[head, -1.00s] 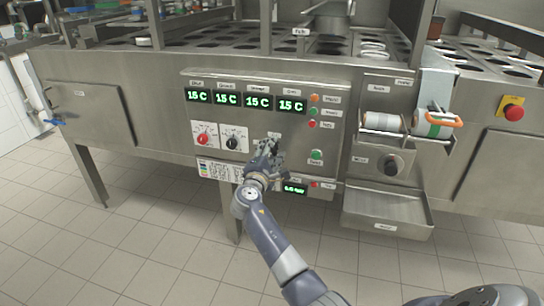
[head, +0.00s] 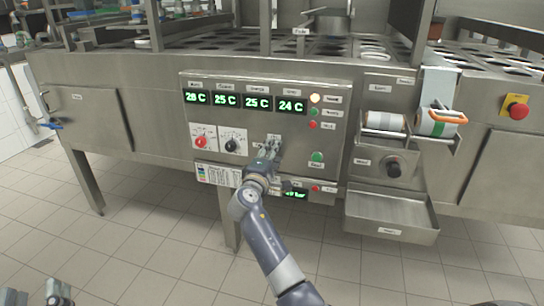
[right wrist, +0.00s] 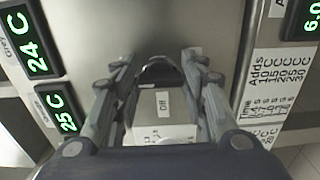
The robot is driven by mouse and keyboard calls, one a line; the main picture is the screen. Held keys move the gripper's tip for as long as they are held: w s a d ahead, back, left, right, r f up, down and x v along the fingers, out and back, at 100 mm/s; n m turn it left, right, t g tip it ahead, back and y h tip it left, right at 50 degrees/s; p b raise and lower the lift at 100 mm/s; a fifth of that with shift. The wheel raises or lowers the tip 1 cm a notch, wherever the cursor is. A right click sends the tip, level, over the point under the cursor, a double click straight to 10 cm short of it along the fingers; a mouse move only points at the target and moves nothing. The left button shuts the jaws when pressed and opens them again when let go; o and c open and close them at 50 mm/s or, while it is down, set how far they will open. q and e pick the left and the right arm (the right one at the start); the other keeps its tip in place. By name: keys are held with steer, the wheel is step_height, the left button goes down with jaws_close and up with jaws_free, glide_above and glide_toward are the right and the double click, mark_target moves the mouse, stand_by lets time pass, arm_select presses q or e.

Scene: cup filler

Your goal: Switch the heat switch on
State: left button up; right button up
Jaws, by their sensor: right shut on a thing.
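The control panel (head: 325,150) is on the front of the steel machine. My right gripper (head: 268,150) is at the middle of this panel, right of the red and black dials. In the right wrist view its fingers (right wrist: 160,85) stand on both sides of a dark switch knob (right wrist: 158,70), taken as the heat switch, and are shut on it. A plate marked "Off" (right wrist: 163,102) lies beside the knob. The fingers hide much of the switch in the head view. My left gripper (head: 55,292) shows only partly at the bottom left, its jaws unclear.
The green displays (head: 244,102) read 28, 25, 25 and 24 C. The top lamp (head: 315,98) glows pale. A red dial (head: 201,142) and a black dial (head: 233,145) are close by. A steel tray (head: 390,212) juts out at right, below a roll holder (head: 436,122).

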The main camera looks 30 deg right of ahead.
steer(key=shift+f, duration=0.1)
stand_by(0.3)
steer(key=o, duration=1.1)
steer(key=shift+c, duration=0.2)
steer(key=shift+s+a, duration=0.1)
steer(key=v, duration=1.1)
steer(key=shift+s+a, duration=0.3)
